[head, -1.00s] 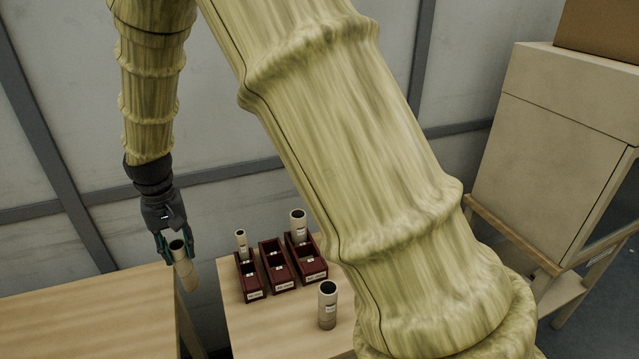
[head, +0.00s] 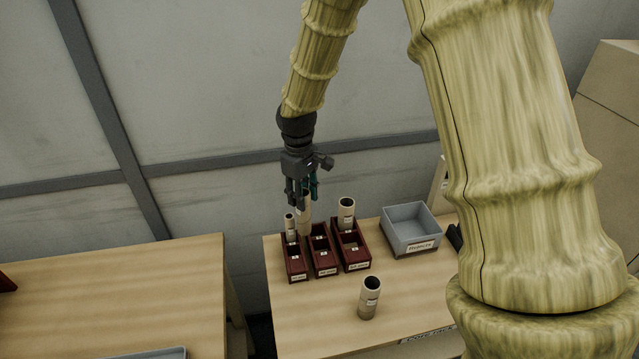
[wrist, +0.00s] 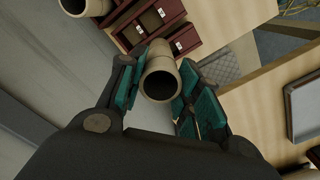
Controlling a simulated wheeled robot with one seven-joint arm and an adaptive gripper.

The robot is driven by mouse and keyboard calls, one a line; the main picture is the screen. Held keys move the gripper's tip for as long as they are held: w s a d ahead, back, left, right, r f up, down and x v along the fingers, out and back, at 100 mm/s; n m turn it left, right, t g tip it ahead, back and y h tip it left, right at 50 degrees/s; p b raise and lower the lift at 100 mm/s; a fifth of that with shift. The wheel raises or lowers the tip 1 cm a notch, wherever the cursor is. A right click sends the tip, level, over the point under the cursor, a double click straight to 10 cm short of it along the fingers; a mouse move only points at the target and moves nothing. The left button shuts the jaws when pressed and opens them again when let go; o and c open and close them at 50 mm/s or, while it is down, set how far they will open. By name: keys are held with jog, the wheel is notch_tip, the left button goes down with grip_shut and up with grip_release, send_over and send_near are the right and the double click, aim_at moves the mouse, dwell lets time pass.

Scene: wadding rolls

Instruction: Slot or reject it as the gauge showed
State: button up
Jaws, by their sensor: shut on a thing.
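My gripper (head: 301,190) is shut on a pale tan tube (head: 305,216), held roughly upright behind and above the dark red slots. In the wrist view, the held tube (wrist: 160,76) sits between the teal finger pads. Its lower end is near the back of the left slot (head: 296,269) and the middle slot (head: 325,262); whether it touches either cannot be told. A thin tube (head: 290,229) stands in the left slot and a thicker tube (head: 346,212) in the right slot (head: 355,258). The middle slot shows no tube. A grey rejects bin (head: 412,243) looks empty.
Another tube (head: 369,301) stands upright on the table (head: 310,318) in front of the slots. A second table (head: 120,290) is at left, across a gap, with part of a grey tray (head: 150,354). A wall is close behind.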

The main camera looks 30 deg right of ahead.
jog(key=shift+s+d+r+n+p, duration=0.1)
jog(key=shift+s+d+n+p, duration=0.2)
jog(key=shift+d+n, duration=0.45)
jog(key=shift+s+d+r+n+p, duration=0.15)
jog(key=shift+d+n+p, duration=0.3)
jog(key=shift+d+n, duration=0.25)
jog(key=shift+s+d+f+n+p, duration=0.1)
jog(key=shift+s+d+n+p, duration=0.2)
jog(key=shift+d+n, duration=0.45)
notch_tip(320, 180, down, 12)
jog(key=b, duration=0.6)
jog(key=shift+r, duration=0.2)
jog(key=shift+w, duration=0.1)
jog(key=o, duration=0.9)
